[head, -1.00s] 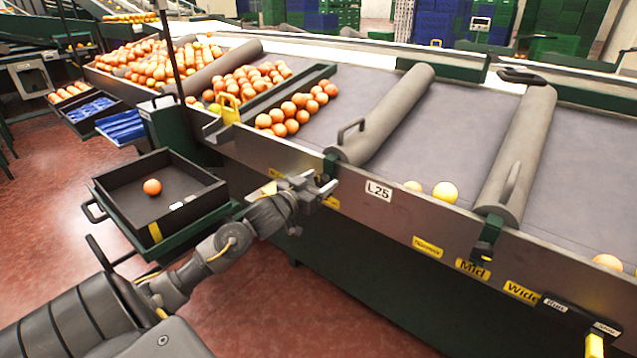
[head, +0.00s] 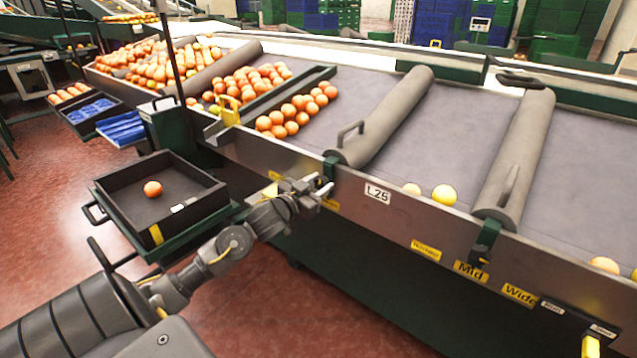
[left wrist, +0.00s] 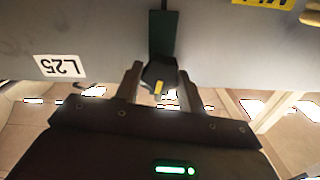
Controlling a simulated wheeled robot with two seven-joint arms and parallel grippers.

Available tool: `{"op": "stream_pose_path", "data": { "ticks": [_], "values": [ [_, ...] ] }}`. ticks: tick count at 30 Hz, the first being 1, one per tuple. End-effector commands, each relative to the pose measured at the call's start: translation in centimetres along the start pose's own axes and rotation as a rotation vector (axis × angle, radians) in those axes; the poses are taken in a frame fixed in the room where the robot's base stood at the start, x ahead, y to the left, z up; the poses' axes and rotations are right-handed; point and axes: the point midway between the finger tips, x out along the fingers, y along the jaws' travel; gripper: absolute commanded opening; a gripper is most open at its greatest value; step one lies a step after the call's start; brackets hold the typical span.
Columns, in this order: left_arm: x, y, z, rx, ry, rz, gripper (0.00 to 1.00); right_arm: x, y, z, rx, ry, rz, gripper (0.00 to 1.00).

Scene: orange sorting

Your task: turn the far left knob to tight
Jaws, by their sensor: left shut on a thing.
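The far left knob (left wrist: 158,74) is dark with a yellow mark, under a green bracket (left wrist: 163,35) on the metal side rail (head: 350,190). In the left wrist view it sits between my two fingers, with the yellow mark on its lower part. My left gripper (head: 322,188) is shut on this knob. In the head view the gripper hides the knob, and yellow labels (head: 331,205) beside it are partly covered and unreadable. My right gripper is not in view.
Another knob (head: 480,262) stands above Narrow, Mid and Wide labels. Grey rollers (head: 390,115) cross the belt (head: 440,150), which carries oranges (head: 293,112) and a yellow fruit (head: 445,194). A black tray (head: 205,200) with one orange stands left of my gripper.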

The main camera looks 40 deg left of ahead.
Motion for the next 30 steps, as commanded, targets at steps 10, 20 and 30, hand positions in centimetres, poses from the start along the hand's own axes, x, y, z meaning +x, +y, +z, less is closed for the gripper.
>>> {"op": "stream_pose_path", "data": {
  "ticks": [10,20,30],
  "values": [
    [0.0,0.2,-0.1,0.321,-0.002,0.001,0.16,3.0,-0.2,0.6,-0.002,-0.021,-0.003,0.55],
    [0.0,0.3,0.0,0.635,-0.001,0.001,0.16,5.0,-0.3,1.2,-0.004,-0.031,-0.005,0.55],
    [0.0,0.5,0.2,0.956,-0.001,0.002,0.16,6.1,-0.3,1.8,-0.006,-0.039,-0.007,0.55]
  ]
}}
